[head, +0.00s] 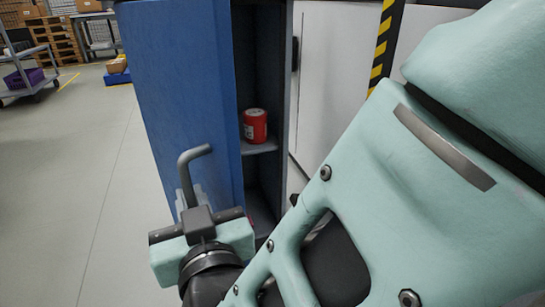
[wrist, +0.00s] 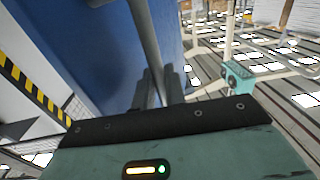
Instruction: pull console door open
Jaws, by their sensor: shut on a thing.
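The blue console door (head: 185,90) stands swung out to the left in the head view, and the cabinet's dark inside (head: 268,65) shows to its right. A grey bar handle (head: 194,155) sticks out from the door. My gripper (head: 188,195) is at the lower part of this handle, and its fingers are closed on it. In the wrist view the handle (wrist: 145,40) runs down between the fingers (wrist: 155,88), with the blue door (wrist: 75,40) behind. The fingertips are partly hidden by the gripper body.
A red can (head: 255,126) stands on a shelf (head: 262,147) inside the cabinet. A white panel (head: 335,60) and a yellow-black striped post (head: 382,45) are right of it. A cart (head: 28,70) stands far left. The floor (head: 80,150) left of the door is clear.

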